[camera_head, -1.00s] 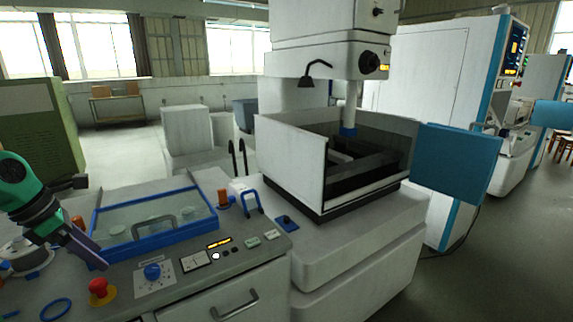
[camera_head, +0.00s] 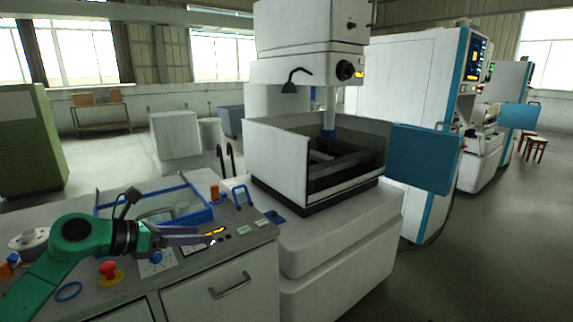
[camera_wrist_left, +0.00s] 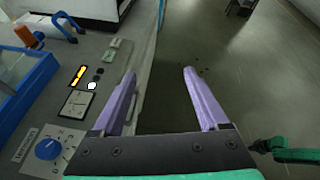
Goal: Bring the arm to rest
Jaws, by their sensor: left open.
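My left arm, green with a dark wrist, comes in from the left in the head view and reaches right over the control panel. Its left gripper (camera_head: 195,237) has pale violet fingers and stands above the panel near the lit display. In the left wrist view the same gripper (camera_wrist_left: 158,82) has its two fingers wide apart with nothing between them. Below them are the panel's front edge and the grey floor.
Close by are a red mushroom button (camera_head: 108,271), a blue knob (camera_wrist_left: 47,149), a blue-framed tray (camera_head: 203,215) and a blue handle (camera_head: 241,194). The white machine tank (camera_head: 277,163) stands right of the panel. Open floor (camera_head: 490,250) lies at the right.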

